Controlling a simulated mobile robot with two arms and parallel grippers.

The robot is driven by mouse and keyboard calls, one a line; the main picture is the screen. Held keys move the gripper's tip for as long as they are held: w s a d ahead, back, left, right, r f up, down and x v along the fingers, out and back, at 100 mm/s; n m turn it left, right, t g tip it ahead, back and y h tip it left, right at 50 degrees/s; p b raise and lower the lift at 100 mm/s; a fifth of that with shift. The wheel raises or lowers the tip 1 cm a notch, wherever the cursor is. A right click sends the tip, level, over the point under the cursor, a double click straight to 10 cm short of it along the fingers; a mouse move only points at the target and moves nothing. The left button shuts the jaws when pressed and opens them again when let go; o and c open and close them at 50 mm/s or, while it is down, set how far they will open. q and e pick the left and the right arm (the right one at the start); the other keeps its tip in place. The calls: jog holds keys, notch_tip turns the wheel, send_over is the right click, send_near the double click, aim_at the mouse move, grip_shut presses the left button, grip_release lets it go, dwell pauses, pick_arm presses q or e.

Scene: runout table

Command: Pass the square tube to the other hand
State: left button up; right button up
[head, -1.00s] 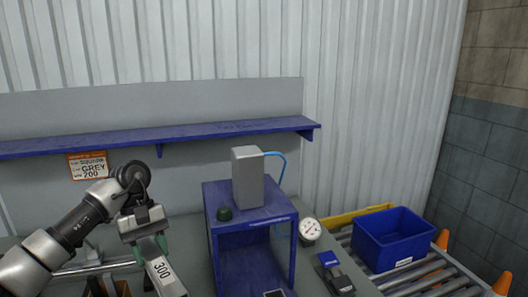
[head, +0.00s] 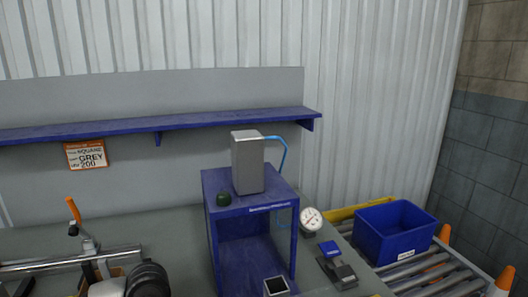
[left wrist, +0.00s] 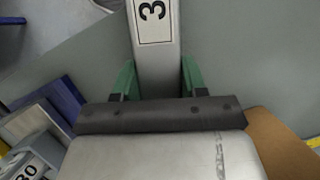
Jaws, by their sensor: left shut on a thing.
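The square tube (left wrist: 156,58), grey with a white label showing a "3", runs up out of the top of the left wrist view. My left gripper (left wrist: 158,78) is shut on it, a green finger on each side. My right gripper is in neither view.
A blue stand (head: 252,207) holds a grey box (head: 247,163) and a dark green knob (head: 223,199). A dial gauge (head: 311,220) and a blue-topped block (head: 337,266) are right of it. A blue crate (head: 396,229) sits on rollers (head: 440,268). A clamp with orange handle (head: 74,209) stands left.

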pick_arm(q)
jog(key=shift+f+b, duration=0.3)
jog(key=shift+f, duration=0.25)
jog(key=shift+r, duration=0.1)
